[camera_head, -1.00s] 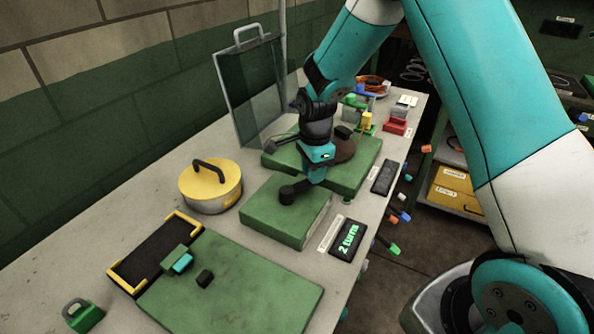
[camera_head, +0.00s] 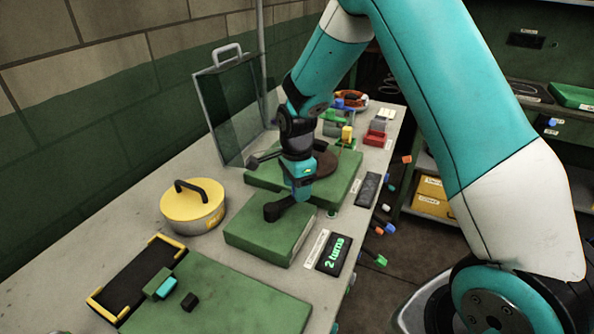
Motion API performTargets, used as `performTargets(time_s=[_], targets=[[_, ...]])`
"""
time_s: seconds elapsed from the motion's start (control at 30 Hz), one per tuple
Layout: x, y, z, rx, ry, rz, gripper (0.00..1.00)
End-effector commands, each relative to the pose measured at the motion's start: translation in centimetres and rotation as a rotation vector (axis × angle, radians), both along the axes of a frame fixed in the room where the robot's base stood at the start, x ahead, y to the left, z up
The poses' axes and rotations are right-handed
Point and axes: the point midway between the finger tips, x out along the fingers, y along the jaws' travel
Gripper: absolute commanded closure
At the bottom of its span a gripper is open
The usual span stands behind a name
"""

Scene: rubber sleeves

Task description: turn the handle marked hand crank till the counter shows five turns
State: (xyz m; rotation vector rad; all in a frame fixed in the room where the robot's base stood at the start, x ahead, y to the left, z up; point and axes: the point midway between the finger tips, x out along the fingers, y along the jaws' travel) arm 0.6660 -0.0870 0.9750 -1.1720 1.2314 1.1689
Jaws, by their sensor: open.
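The hand crank's dark arm (camera_head: 277,209) lies on top of a green box (camera_head: 250,238) on the bench. The counter (camera_head: 335,254) beside the box reads "2 turns" in green. A white label (camera_head: 316,246) lies between box and counter, too small to read. My gripper (camera_head: 301,194) points down at the right end of the crank arm, where the handle would be. Its jaws are open, but the fingers and handle hide each other, so I cannot tell whether they touch.
A yellow-lidded pot (camera_head: 194,205) stands left of the box. A green board (camera_head: 235,300) and black tray (camera_head: 135,280) lie in front. Another green box (camera_head: 335,190), a dark display (camera_head: 368,189) and a clear framed panel (camera_head: 235,115) stand behind.

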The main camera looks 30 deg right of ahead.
Motion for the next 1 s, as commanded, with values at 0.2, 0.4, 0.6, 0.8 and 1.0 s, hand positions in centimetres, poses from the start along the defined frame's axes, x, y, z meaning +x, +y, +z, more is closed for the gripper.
performTargets(time_s=[0.2, 0.4, 0.6, 0.8, 1.0], targets=[[0.1, 0.0, 3.3, 0.001, -0.008, 0.0, 0.45], [0.1, 0.0, 8.5, 0.001, -0.009, 0.0, 0.45], [0.1, 0.0, 13.3, 0.001, -0.008, -0.001, 0.45], [0.1, 0.0, 16.3, 0.001, -0.005, -0.001, 0.45], [0.0, -0.1, 17.2, 0.0, -0.002, -0.001, 0.45]])
